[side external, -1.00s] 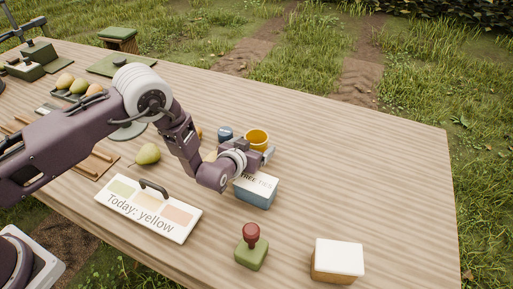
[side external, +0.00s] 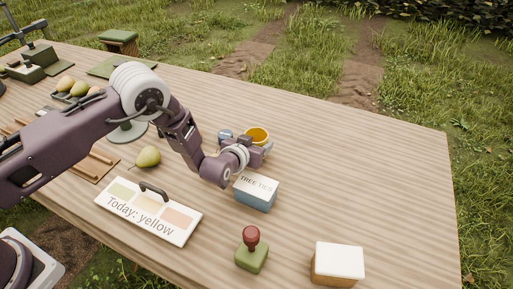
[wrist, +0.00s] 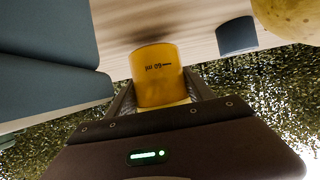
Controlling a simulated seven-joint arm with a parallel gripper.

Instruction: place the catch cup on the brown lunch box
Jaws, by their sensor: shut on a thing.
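The catch cup is a small yellow cup (side external: 258,134) with an open top. In the wrist view the cup (wrist: 158,76) stands between my fingers, with an upside-down "60 ml" mark on its side. My gripper (side external: 257,148) is shut on the cup, behind the tree ties box. The gripper also shows in the wrist view (wrist: 160,97). The brown lunch box (side external: 332,275) has a white lid and brown sides. It sits at the front right of the table, well apart from my gripper.
The blue tree ties box (side external: 255,194) with a white top stands close in front of my gripper. A green stamp with a red knob (side external: 250,252) stands left of the lunch box. A small blue object (side external: 225,134) is beside the cup. The table's right side is clear.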

